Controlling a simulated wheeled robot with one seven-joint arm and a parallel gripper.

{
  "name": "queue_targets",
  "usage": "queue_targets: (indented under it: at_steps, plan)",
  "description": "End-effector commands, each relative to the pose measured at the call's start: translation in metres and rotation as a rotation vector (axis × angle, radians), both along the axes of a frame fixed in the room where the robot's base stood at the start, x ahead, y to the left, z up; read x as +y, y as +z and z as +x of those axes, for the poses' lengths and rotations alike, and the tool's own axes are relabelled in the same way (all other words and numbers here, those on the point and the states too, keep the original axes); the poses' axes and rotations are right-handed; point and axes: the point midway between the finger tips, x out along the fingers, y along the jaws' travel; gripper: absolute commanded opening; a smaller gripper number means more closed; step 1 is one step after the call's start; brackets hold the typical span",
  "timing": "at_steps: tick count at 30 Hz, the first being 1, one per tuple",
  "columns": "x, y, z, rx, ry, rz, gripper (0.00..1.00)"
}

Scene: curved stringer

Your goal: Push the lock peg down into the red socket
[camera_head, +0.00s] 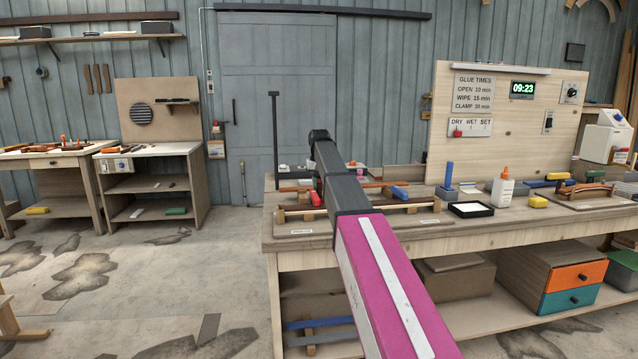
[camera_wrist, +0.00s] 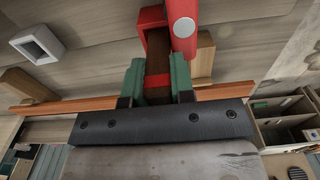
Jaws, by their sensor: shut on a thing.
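In the wrist view my gripper (camera_wrist: 155,80) has its two green fingers closed on either side of a dark brown piece, apparently the lock peg (camera_wrist: 158,64). A red block, apparently the red socket (camera_wrist: 150,17), lies just beyond the fingertips, in line with the brown piece. A red round-ended bar (camera_wrist: 182,22) is close beside it on the right. How deep the peg sits in the socket cannot be told. In the head view a red part (camera_head: 316,198) shows beside my arm at the workbench; my arm hides most of the gripper there.
An orange-brown strip (camera_wrist: 40,107) runs crosswise beside my fingers. A wooden block (camera_wrist: 205,54) stands close on the right, and a grey square tube (camera_wrist: 37,43) at left. On the workbench (camera_head: 460,232) are a blue clamp (camera_head: 398,192), a black tray (camera_head: 471,209) and a glue bottle (camera_head: 503,190).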

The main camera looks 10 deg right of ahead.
Motion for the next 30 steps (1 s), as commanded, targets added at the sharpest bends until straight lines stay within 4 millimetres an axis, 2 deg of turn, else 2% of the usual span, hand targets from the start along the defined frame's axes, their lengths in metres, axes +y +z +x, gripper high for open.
queue_targets:
  at_steps: [4,5,7,15,19,30]
  plan:
    - [0.0,-0.003,0.0,0.0,0.0,0.0,0.0]
    - [0.0,-0.003,0.0,0.0,0.0,0.0,0.29]
    - [0.0,-0.003,0.0,0.0,0.0,0.0,0.52]
    - [0.0,-0.003,0.0,0.001,0.0,0.0,0.53]
    - [0.0,0.004,0.0,0.0,0.0,0.0,0.53]
    - [0.0,0.07,0.0,-0.002,0.0,0.0,0.53]
